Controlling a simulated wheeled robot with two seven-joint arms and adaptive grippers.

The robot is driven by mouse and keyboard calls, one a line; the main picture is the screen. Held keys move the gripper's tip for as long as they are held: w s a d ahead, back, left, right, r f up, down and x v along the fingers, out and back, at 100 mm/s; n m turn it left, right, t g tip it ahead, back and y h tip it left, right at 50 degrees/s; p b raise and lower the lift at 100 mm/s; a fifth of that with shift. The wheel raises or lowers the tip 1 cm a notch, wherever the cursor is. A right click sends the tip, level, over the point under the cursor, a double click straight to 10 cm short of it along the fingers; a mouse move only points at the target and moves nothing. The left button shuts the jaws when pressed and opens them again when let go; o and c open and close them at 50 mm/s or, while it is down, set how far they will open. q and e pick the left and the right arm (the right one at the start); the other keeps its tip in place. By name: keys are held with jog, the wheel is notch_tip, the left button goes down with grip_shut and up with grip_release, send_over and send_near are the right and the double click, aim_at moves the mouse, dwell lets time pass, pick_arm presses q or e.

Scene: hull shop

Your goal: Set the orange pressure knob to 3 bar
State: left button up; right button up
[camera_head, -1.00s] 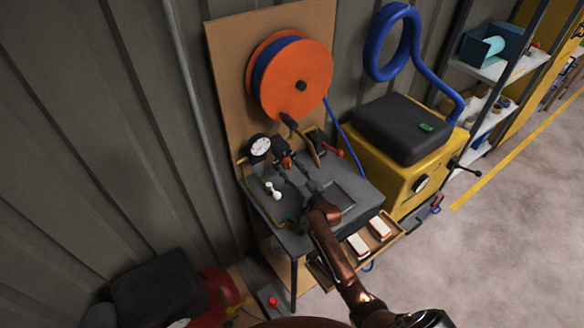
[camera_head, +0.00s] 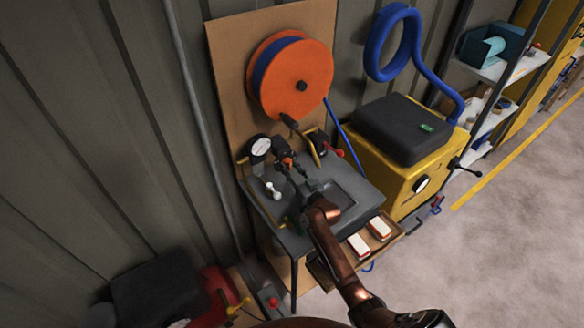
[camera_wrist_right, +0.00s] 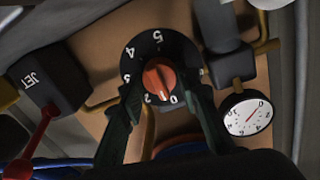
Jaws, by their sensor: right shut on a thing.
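The orange pressure knob (camera_wrist_right: 160,79) sits in the middle of a black dial (camera_wrist_right: 156,50) with white numbers in the right wrist view.
A black block marked JET (camera_wrist_right: 45,80) with a red lever stands left of the dial. The grey bench (camera_head: 350,205) carries a white fitting (camera_head: 271,189). An orange hose reel (camera_head: 312,72) hangs above, and a yellow machine (camera_head: 400,185) stands to the right.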

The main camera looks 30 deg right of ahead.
jog(key=m+p, duration=0.3)
jog(key=m, duration=0.6)
jog(key=m+g+y+p, duration=0.1)
jog(key=m+p, duration=0.2)
jog(key=m, duration=0.6)
jog(key=shift+d+m+p, duration=0.2)
jog(key=shift+m+p, duration=0.15)
jog(key=shift+m, duration=0.05)
dwell(0.6)
jog(key=o, duration=1)
jog(key=shift+r, duration=0.1)
jog(key=shift+o, duration=0.8)
jog(key=shift+a, duration=0.1)
